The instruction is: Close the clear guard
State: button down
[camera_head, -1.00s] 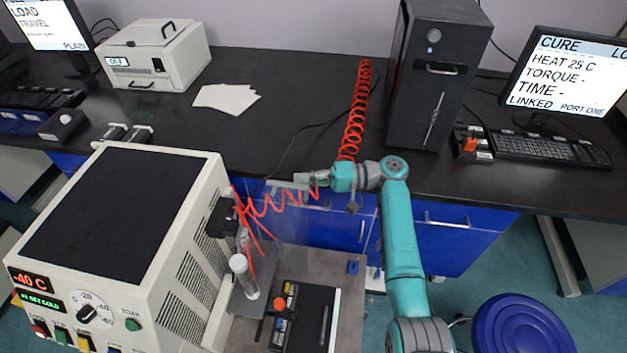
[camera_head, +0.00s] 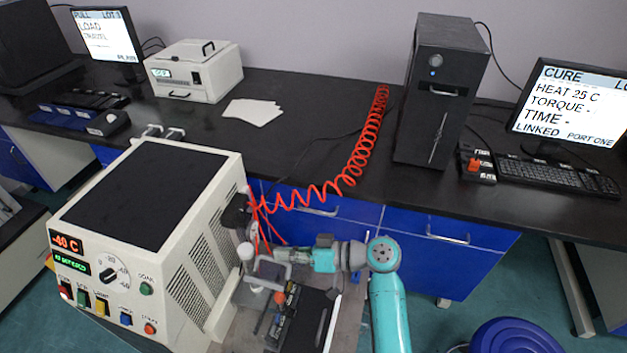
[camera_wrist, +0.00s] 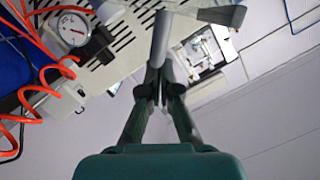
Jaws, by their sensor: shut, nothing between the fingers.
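My gripper (camera_head: 288,268) is low at the right side of the cream machine (camera_head: 145,215), over its side platform. In the wrist view its fingers (camera_wrist: 160,80) are together and empty, with a grey bar (camera_wrist: 161,38) right at their tips. A pale U-shaped handle (camera_head: 270,266) stands beside the fingertips in the head view and appears to be the guard's handle. The clear guard's panel is too transparent to make out, so I cannot tell its exact angle. Contact between fingers and handle is also unclear.
A coiled red hose (camera_head: 330,188) runs from the machine across the bench edge (camera_head: 400,190). A small black control box (camera_head: 285,325) lies below my gripper. A blue stool (camera_head: 510,338) is at lower right.

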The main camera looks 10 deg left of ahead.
aim_at(283, 327)
jog(key=s+f+n, duration=0.1)
jog(key=s+f, duration=0.2)
jog(key=s+f+n+t, duration=0.1)
jog(key=s+f+n, duration=0.1)
jog(key=s+f, duration=0.2)
jog(key=shift+s+a+f+n, duration=0.15)
jog(key=shift+s+f+n, duration=0.1)
jog(key=shift+s+n, duration=0.05)
jog(key=s+f, duration=0.1)
jog(key=f, duration=0.1)
jog(key=s+f+n, duration=0.1)
jog(key=f, duration=0.2)
jog(key=s+f+n+t, duration=0.1)
jog(key=f, duration=0.1)
jog(key=shift+a+f, duration=0.1)
jog(key=shift+f, duration=0.05)
jog(key=shift+s+f, duration=0.25)
jog(key=shift+f, duration=0.55)
